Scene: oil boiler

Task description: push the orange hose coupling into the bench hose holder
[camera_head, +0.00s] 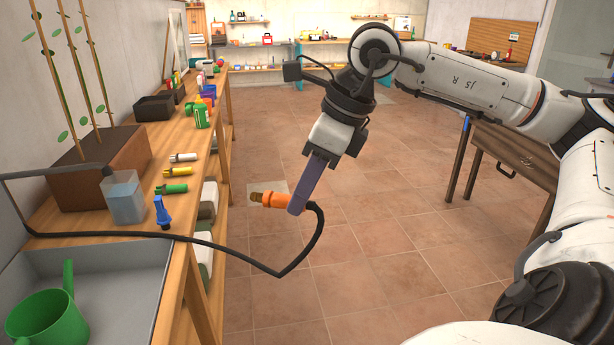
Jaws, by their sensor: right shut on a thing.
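The orange hose coupling (274,200) has a brass-coloured tip pointing left toward the bench, and a black hose (318,228) leaves its other end. My right gripper (297,207) is shut on the coupling and holds it in the air over the floor, to the right of the bench and apart from it. A blue fitting (162,213) stands tilted near the bench's front edge. Green (171,188), yellow (178,171) and white (184,157) fittings lie in a row behind it. I cannot tell which of these is the bench hose holder. My left gripper is out of view.
The wooden bench (140,222) runs along the left wall. It carries a planter (95,170), a water container (124,198) and bottles. A grey sink (125,275) holds a green watering can (48,318). The hose loops over the bench edge. The tiled floor (390,240) is clear.

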